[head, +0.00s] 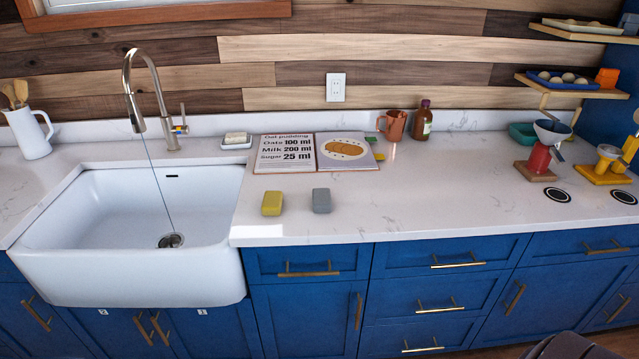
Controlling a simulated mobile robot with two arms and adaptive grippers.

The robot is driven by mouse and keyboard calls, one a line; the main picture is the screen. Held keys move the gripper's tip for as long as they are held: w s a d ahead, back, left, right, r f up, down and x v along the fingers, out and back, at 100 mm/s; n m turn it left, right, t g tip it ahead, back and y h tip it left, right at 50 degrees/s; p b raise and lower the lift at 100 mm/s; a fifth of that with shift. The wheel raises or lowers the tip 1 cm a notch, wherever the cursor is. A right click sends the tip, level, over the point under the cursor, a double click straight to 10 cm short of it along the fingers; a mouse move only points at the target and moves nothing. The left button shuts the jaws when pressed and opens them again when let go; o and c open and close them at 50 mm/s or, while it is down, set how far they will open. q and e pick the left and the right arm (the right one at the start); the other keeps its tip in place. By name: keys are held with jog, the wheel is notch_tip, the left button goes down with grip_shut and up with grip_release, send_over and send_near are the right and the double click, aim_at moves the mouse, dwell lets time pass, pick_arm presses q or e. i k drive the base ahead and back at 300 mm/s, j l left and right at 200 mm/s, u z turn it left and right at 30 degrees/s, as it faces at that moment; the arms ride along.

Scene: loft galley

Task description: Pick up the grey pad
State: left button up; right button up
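The grey pad (321,200) is a small rounded block lying on the white marbled counter (420,205), near its front edge and to the right of the sink. A yellow pad (272,203) of similar size lies just to its left, with a narrow gap between them. Nothing touches or covers the grey pad. Neither of my grippers shows in the head view.
The white sink (110,270), with water running from the tap (130,85), is at left. An open recipe book (285,165) lies behind the pads. A copper mug (393,125) and brown bottle (422,122) stand behind. The counter right of the grey pad is clear.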

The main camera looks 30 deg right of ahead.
aim_at(321, 198)
jog(key=z, duration=1.05)
jog(key=i+j+z, duration=0.45)
jog(key=i+j, duration=0.15)
jog(key=i+j+z, duration=0.2)
jog(key=j, duration=0.35)
